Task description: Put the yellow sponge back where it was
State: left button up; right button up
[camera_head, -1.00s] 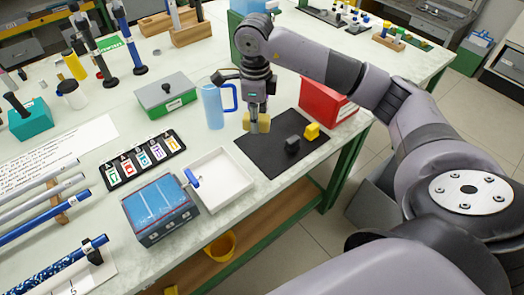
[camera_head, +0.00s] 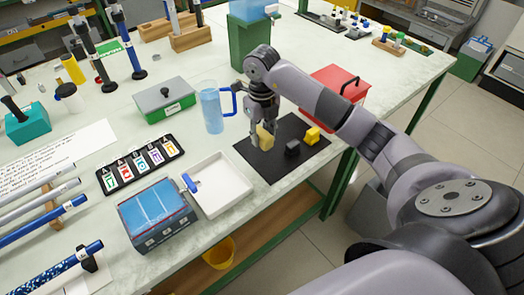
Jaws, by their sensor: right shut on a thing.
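My right gripper (camera_head: 262,128) is shut on a pale yellow block, which I take for the yellow sponge (camera_head: 266,139). The sponge is upright between the fingers, over the left part of the black mat (camera_head: 272,170). Its lower end is at or just above the mat; I cannot tell if it touches. The fingers partly cover it. A brighter yellow block (camera_head: 312,135) and a dark grey block (camera_head: 292,149) lie on the mat to the right of the sponge. My left gripper is not in view.
A blue mug (camera_head: 211,108) stands left of the gripper. A red box (camera_head: 340,82) stands behind the mat. A white tray (camera_head: 228,200) and a blue box (camera_head: 155,215) are at the table's front edge. A green-grey box (camera_head: 163,101) is farther left. The mat's front part is clear.

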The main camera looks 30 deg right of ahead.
aim_at(262, 160)
notch_tip(262, 160, down, 7)
jog(key=shift+f+p, duration=0.2)
jog(key=shift+p, duration=0.25)
jog(key=shift+f, duration=0.25)
jog(key=o, duration=0.6)
jog(key=shift+f, duration=0.15)
jog(key=shift+c, duration=0.2)
jog(key=o, duration=0.5)
jog(key=shift+c, duration=0.2)
